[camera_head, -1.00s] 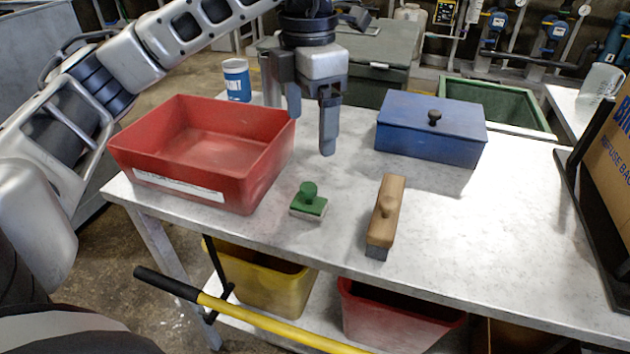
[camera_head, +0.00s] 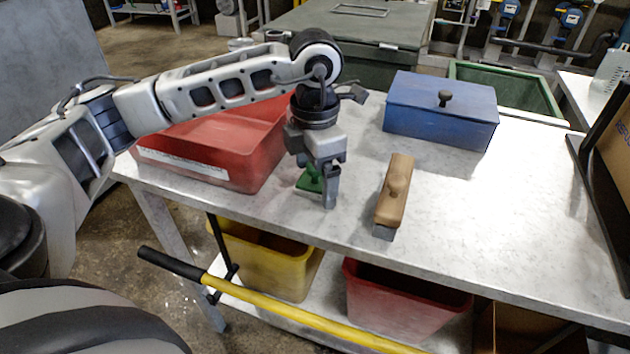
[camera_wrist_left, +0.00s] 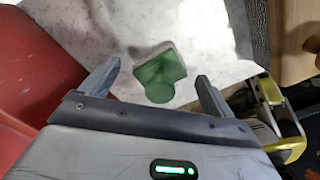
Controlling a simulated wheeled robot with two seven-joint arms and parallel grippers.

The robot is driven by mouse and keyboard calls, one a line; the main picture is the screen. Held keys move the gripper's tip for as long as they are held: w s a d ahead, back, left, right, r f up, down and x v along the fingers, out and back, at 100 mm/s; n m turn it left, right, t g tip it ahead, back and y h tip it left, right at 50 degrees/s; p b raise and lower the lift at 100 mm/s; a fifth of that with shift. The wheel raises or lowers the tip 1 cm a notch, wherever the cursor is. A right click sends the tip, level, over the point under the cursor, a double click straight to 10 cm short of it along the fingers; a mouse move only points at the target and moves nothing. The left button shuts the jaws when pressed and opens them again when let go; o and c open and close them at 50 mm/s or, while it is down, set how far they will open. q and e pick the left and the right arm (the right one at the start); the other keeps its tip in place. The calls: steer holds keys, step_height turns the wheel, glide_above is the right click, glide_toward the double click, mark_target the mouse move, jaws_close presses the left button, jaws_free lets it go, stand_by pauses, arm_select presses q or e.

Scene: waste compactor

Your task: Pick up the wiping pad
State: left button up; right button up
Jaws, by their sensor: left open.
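The wiping pad is most likely the small green block with a round knob (camera_head: 311,180), standing on the metal table. My left gripper (camera_head: 318,188) is over it in the head view and partly hides it. In the left wrist view the green pad (camera_wrist_left: 161,72) lies between and just beyond the two open fingers (camera_wrist_left: 158,84), with its knob toward me. The fingers look apart from it, and nothing is held. My right gripper is not in view.
A red tray (camera_head: 255,172) stands left of the pad. A wooden-handled brush (camera_head: 394,192) lies to the right, and a blue lidded box (camera_head: 440,112) stands behind. Yellow (camera_head: 262,262) and red (camera_head: 405,305) bins sit below.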

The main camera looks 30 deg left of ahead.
arm_select(q)
steer(key=shift+f, duration=0.35)
steer(key=c, duration=1)
steer(key=shift+r, duration=0.2)
steer(key=shift+r, duration=0.25)
step_height(320, 180, up, 2)
steer(key=shift+r, duration=0.1)
steer(key=s+r, duration=0.3)
steer(key=s, duration=0.1)
steer(key=s+d+r, duration=0.1)
steer(key=s+r, duration=0.2)
steer(key=s, duration=0.2)
steer(key=s+r, duration=0.4)
steer(key=s, duration=0.1)
steer(key=shift+d, duration=0.3)
